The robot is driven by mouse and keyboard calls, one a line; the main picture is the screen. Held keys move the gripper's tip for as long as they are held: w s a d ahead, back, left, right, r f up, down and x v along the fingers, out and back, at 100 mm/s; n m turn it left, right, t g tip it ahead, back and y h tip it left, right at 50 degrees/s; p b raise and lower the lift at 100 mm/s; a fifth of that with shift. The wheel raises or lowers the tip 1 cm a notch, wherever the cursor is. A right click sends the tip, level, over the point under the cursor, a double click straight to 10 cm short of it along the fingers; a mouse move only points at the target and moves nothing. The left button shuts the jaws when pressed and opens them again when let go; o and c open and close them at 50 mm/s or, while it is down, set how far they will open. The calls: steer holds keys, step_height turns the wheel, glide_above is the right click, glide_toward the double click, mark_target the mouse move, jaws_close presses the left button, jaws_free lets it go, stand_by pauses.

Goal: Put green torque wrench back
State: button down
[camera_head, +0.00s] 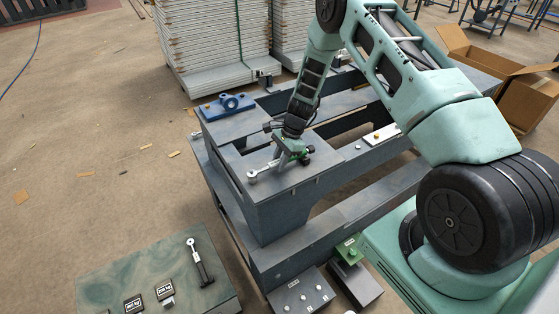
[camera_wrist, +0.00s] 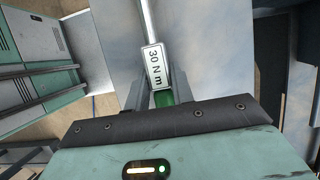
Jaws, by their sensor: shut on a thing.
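The green torque wrench (camera_head: 265,170) is in my gripper (camera_head: 292,152), low over the dark grey workbench top. Its silver ring head points down and left in the head view. I cannot tell whether it touches the bench. In the wrist view the wrench's white "30 N m" label (camera_wrist: 154,67) and silver shaft show. My gripper (camera_wrist: 163,97) is shut on its green handle just below the label.
Small black labelled blocks (camera_head: 165,290) are on the green-topped table. A blue fixture (camera_head: 228,106) sits at the workbench's far left corner. A white plate with a yellow button (camera_head: 381,135) lies right of my gripper. A grey button box (camera_head: 302,295) is at the bottom.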

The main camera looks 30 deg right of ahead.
steer(key=shift+f+b, duration=0.3)
steer(key=shift+f, duration=0.2)
steer(key=shift+r, duration=0.1)
steer(key=c, duration=1.1)
jaws_free()
steer(key=shift+r, duration=0.1)
steer(key=b+v, duration=0.3)
steer(key=v, duration=1.4)
steer(key=shift+d, duration=0.15)
steer(key=shift+r, duration=0.1)
